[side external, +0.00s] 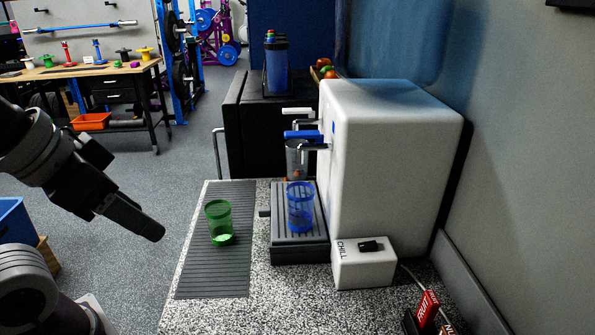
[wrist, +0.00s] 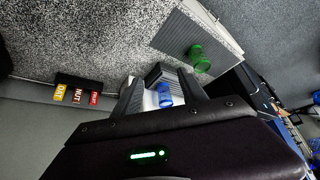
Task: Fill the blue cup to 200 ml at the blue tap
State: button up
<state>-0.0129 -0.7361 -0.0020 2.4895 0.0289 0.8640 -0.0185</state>
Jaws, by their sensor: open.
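The blue cup (side external: 300,208) is see-through and stands upright on the ribbed drip tray (side external: 300,254) in front of the white dispenser (side external: 395,150). I cannot tell whether it holds any water. The blue tap lever (side external: 303,134) sticks out from the dispenser's left side, above the cup. My gripper (side external: 150,228) is at the left, apart from the cups and pointing down to the right. In the wrist view my gripper (wrist: 160,80) has its fingers spread, with the blue cup (wrist: 165,97) showing between them farther off.
A green cup (side external: 219,222) with something pale at its bottom stands on a dark ribbed mat (side external: 215,280). A grey see-through cup (side external: 296,158) is behind the blue cup. A white CHILL box (side external: 363,268) sits at the dispenser's front. The speckled counter's front (side external: 270,310) is clear.

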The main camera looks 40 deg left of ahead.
jog(key=w+a+r+t+y, duration=0.1)
jog(key=w+a+r, duration=0.2)
jog(key=w, duration=0.2)
jog(key=w+a+r+t+y, duration=0.1)
jog(key=w+a+r+t, duration=0.1)
jog(key=w, duration=0.3)
jog(key=w+a+r+n+t+y, duration=0.1)
jog(key=w+a+r+t+y, duration=0.1)
jog(key=w+a+r, duration=0.1)
jog(key=shift+w+a+r, duration=0.2)
jog(key=shift+w+r, duration=0.15)
jog(key=shift+w, duration=0.1)
jog(key=shift+w+a+r, duration=0.2)
jog(key=shift+w+r, duration=0.1)
jog(key=shift+w, duration=0.15)
grip_shut()
jog(key=w+a+r+m+t+h, duration=0.1)
jog(key=w+r+m+t+h, duration=0.5)
jog(key=w, duration=0.7)
jog(key=s+d+f+m+g+h, duration=0.1)
jog(key=s+f+m+g+h, duration=0.3)
jog(key=h, duration=0.5)
jog(key=shift+s+d+f+g, duration=0.25)
jog(key=shift+s+f+g, duration=0.2)
jog(key=shift+f+g, duration=0.5)
jog(key=shift+r, duration=0.2)
